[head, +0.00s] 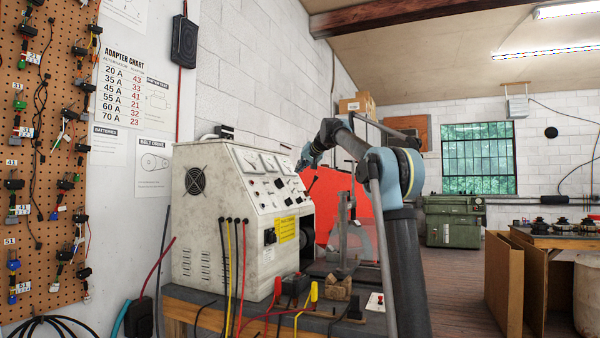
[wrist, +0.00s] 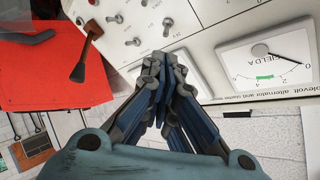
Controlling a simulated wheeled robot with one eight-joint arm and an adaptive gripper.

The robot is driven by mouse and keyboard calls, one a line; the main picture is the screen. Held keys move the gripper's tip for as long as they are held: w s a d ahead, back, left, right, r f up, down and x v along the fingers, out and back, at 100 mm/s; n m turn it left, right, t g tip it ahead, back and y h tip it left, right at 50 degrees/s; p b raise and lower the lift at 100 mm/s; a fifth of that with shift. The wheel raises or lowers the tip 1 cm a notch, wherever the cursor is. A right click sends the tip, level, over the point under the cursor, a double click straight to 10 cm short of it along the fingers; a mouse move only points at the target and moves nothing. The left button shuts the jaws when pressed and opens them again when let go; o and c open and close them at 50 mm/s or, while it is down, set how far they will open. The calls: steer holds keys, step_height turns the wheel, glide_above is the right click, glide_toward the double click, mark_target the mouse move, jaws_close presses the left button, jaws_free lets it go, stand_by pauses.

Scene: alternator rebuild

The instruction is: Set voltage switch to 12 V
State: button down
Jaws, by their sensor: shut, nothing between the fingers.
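A black-handled lever (wrist: 82,60) sticks out at the panel's edge, left of my fingers. A gauge marked FIELD A (wrist: 268,62) is on the right. A red panel (head: 345,205) stands behind the bench. Several cables (head: 231,270) hang down the bench's front.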

mark_target(288, 178)
steer(key=x, duration=0.7)
steer(key=shift+w+a+f, duration=0.1)
steer(key=shift+w, duration=0.1)
steer(key=shift+a, duration=0.15)
